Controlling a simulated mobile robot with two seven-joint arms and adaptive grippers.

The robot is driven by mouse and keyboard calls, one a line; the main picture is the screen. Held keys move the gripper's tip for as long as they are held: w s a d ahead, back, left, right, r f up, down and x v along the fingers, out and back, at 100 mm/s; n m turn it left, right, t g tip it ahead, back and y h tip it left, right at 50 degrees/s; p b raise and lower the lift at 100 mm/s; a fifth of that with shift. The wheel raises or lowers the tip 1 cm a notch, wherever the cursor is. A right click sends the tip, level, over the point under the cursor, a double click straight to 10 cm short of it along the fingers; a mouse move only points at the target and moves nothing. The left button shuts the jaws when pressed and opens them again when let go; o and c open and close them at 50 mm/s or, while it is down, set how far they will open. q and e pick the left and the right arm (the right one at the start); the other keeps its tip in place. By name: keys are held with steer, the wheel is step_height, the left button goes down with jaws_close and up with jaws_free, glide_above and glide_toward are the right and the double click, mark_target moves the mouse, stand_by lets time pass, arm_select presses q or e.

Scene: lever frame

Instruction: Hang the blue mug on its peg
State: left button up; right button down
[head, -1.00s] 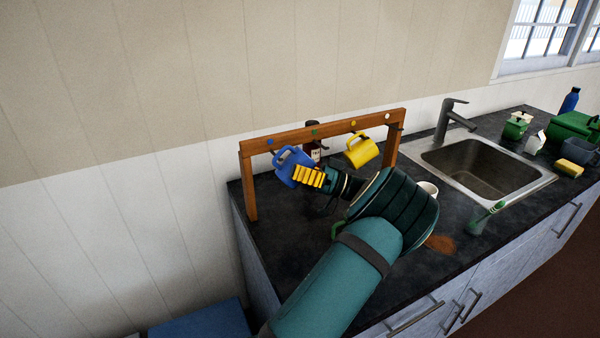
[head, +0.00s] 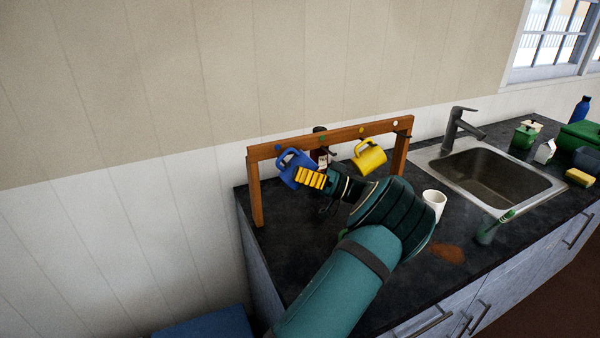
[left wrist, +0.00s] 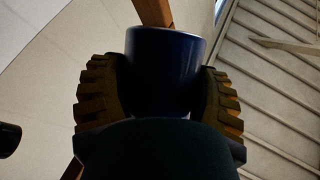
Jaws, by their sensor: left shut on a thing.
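The blue mug (head: 298,172) is in my left gripper (head: 312,178), whose yellow fingers are shut on its body. Its handle points up and to the left, close to the blue-marked peg (head: 279,147) at the left of the wooden frame (head: 340,135). I cannot tell whether the handle is around the peg or just in front of it. In the left wrist view the mug (left wrist: 166,70) sits between both fingers (left wrist: 165,95), with a wooden bar beyond it. My right gripper is not in view.
A yellow mug (head: 370,158) hangs on the frame to the right. A dark bottle (head: 320,148) stands behind the frame. A white cup (head: 434,203) and a brown spill (head: 448,252) are on the dark counter, near the sink (head: 485,172).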

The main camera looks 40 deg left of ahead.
arm_select(q)
steer(key=shift+b, duration=0.55)
stand_by(0.9)
steer(key=shift+s+f+b, duration=0.25)
steer(key=shift+f+b, duration=0.2)
steer(key=shift+f, duration=0.05)
stand_by(0.4)
